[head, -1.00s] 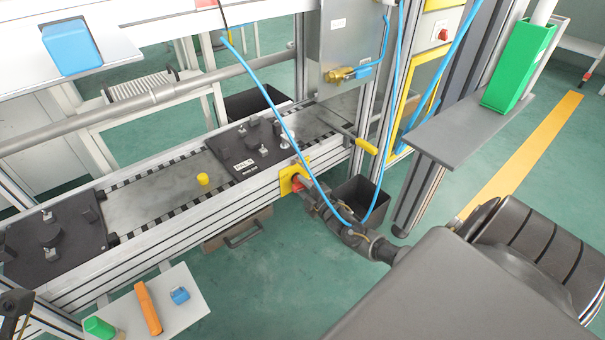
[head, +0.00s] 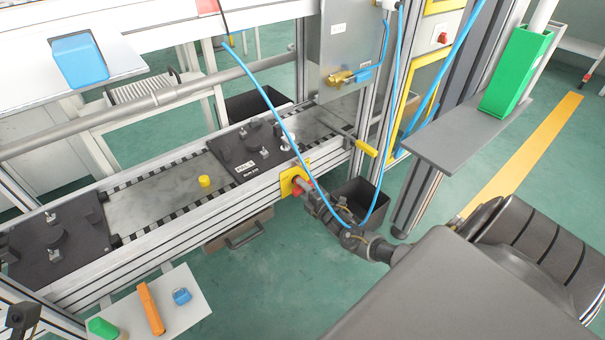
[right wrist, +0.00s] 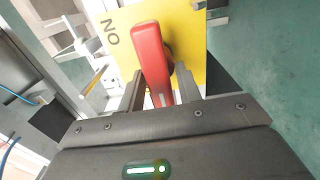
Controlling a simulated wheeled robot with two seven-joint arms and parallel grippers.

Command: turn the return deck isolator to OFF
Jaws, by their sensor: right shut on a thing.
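The return deck isolator has a yellow plate (head: 287,184), mounted on the near side of the conveyor, and a red handle (right wrist: 153,55). In the right wrist view the plate (right wrist: 187,30) carries the word ON, upside down, left of the handle. My right gripper (right wrist: 161,92) is shut on the red handle, one finger on each side. In the head view the right gripper (head: 306,190) covers most of the handle. A dark part at the lower left edge of the head view looks like my left gripper (head: 22,316); its jaws cannot be made out.
A blue hose (head: 300,150) hangs close to my right wrist. A black bin (head: 357,200) stands behind that wrist. Black fixture plates (head: 250,147) sit on the conveyor. A small white shelf (head: 185,312) at lower left holds green, orange and blue pieces.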

